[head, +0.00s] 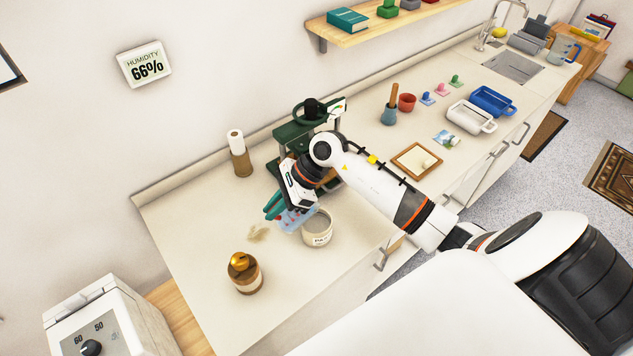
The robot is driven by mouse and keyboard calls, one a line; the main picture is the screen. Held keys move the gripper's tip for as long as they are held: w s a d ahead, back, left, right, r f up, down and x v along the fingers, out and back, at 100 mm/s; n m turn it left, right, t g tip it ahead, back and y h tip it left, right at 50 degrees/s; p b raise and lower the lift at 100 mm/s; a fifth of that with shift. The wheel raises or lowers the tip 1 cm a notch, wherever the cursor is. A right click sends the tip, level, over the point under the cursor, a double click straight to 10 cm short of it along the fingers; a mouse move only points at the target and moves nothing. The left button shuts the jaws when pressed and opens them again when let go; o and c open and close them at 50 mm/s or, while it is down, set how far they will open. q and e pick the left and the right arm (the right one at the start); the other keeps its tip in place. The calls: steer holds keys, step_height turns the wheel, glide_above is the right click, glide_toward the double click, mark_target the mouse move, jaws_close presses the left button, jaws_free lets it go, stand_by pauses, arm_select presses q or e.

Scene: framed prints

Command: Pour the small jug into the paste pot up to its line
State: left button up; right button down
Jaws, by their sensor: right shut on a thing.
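The paste pot (318,232), a pale open pot with a partly readable label, stands on the counter. My right gripper (280,208), with teal fingers, is just left of the pot and shut on a small translucent light-blue jug (294,221). The jug looks tilted, with its side close to the pot's rim. I cannot tell whether they touch or whether liquid flows. The pot's line and the fill level are not visible. My left gripper is not in view.
A brown jar with a gold top (245,275) and a beige scrap (258,234) are left of the pot. A dark green press (300,132) stands behind my right gripper. A framed board (416,160) and trays (471,117) are farther right. The front-left counter is mostly clear.

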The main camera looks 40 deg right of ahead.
steer(key=shift+s+d+r+y, duration=0.1)
steer(key=shift+d+r+y, duration=0.1)
steer(key=shift+r+y, duration=0.3)
stand_by(0.8)
steer(key=shift+s+d+f+t+y+b, duration=0.1)
steer(key=shift+d+t+y+b, duration=0.3)
steer(key=shift+y, duration=0.4)
stand_by(1.3)
steer(key=shift+d+b, duration=0.15)
steer(key=shift+b, duration=0.35)
steer(key=shift+s+d+f+t+y+b, duration=0.15)
steer(key=shift+d+y+b, duration=0.3)
steer(key=shift+b, duration=0.95)
steer(key=shift+s+d+t+y+b, duration=0.15)
steer(key=shift+y+b, duration=0.55)
steer(key=shift+b, duration=0.7)
steer(key=shift+d+f+t+y+b, duration=0.15)
steer(key=shift+d+y+b, duration=0.35)
steer(key=shift+b, duration=0.9)
